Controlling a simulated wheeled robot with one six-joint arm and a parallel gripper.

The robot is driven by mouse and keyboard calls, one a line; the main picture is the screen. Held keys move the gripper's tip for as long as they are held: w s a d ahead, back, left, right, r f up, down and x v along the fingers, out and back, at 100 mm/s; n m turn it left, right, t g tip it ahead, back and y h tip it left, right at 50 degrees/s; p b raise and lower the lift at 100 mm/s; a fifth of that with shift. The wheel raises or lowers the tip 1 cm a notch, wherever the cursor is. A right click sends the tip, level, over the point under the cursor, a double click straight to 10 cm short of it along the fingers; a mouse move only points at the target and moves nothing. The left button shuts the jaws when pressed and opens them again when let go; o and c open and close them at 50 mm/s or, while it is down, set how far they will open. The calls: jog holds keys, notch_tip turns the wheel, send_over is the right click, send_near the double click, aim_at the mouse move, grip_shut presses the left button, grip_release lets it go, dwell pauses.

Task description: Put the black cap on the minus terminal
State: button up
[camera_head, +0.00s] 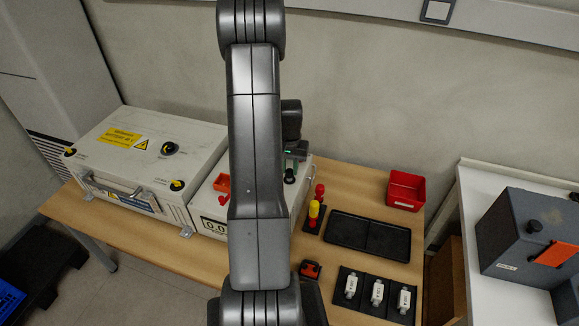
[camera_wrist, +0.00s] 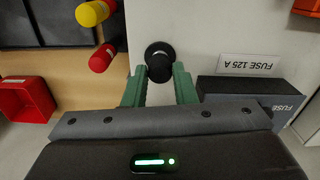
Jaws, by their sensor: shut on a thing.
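The black cap (camera_wrist: 160,66) sits between the green fingertips of my gripper (camera_wrist: 160,74) in the wrist view, and the jaws are shut on it. A dark round base shows just beyond the cap, against the pale top of a box. I cannot tell whether the cap is seated on it or just above it. In the head view the cap (camera_head: 290,176) shows just right of my arm, over the pale box (camera_head: 308,178), with my gripper (camera_head: 295,160) above it. My arm hides much of that box. The minus marking is not readable.
Red and yellow capped tools (camera_head: 316,208) stand right of the box, near a black tray (camera_head: 368,237) and red bin (camera_head: 405,190). The box top bears a FUSE 125 A label (camera_wrist: 248,65) beside a dark block (camera_wrist: 250,92). A larger white case (camera_head: 140,160) stands left.

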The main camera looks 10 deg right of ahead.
aim_at(290, 170)
jog(key=shift+f+b, duration=0.3)
jog(key=shift+f, duration=0.25)
jog(key=shift+f+b, duration=0.25)
jog(key=shift+b, duration=0.1)
jog(key=o, duration=0.9)
jog(key=shift+r+p, duration=1.6)
jog(key=shift+r, duration=1.45)
